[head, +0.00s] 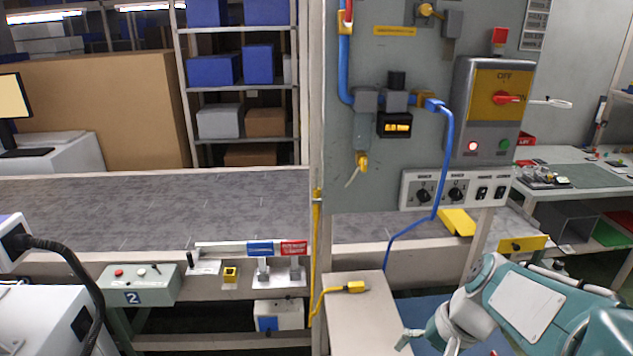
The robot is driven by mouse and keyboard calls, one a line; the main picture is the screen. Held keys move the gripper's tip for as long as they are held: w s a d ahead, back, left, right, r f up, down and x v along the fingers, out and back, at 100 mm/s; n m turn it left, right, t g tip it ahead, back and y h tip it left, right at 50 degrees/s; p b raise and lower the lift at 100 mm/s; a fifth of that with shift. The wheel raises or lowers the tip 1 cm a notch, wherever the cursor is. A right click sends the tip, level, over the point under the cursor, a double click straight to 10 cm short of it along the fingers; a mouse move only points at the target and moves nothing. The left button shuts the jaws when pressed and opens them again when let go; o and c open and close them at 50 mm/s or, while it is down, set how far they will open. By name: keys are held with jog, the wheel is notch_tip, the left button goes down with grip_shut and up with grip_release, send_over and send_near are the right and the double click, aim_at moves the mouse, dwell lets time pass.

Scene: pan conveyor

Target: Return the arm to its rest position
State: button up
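My arm, teal and white, reaches in from the lower right of the head view. Its front end bends down beside a beige cabinet. A small grey-green tip of my gripper (410,338) shows near the bottom edge, in front of the cabinet's right side. The rest of the gripper is hidden by the arm or cut off by the frame. I cannot tell whether it is open or shut, and I see nothing held in it.
The beige cabinet (358,312) stands close left of my arm, with a yellow plug (354,287) on top. A grey panel (420,150) with a red-handled switch box (490,115) and blue hose (446,150) rises behind. The conveyor belt (150,205) looks empty.

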jog(key=s+a+r+n+t+h, duration=0.1)
jog(key=s+r+n+t+h, duration=0.3)
jog(key=s, duration=0.4)
notch_tip(320, 180, up, 3)
jog(key=shift+s+a+f+n, duration=0.2)
jog(key=shift+s+n, duration=0.1)
jog(key=shift+n, duration=0.6)
dwell(1.4)
